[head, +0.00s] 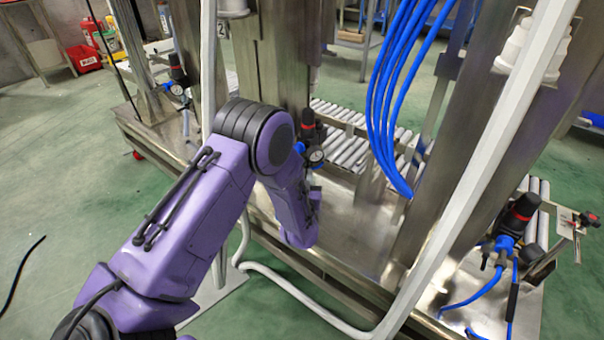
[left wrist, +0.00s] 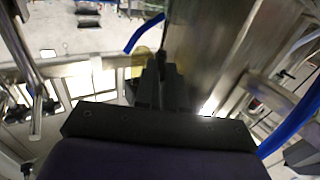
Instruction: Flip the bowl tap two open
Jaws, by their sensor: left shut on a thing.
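My left arm comes in from the left in the head view and bends down at the machine's front edge. My left gripper (head: 314,198) is mostly hidden behind my own purple wrist there. In the left wrist view its dark fingers (left wrist: 162,82) are close together, beside a tall metal post. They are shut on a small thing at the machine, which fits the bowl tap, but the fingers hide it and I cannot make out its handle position. My right gripper is in neither view.
A regulator with a round gauge (head: 316,156) stands just behind my wrist. Blue hoses (head: 392,100) hang at the centre right. Another black and blue regulator (head: 515,225) stands at the right. A pale slanted bar (head: 478,180) crosses in front. Green floor is open at the left.

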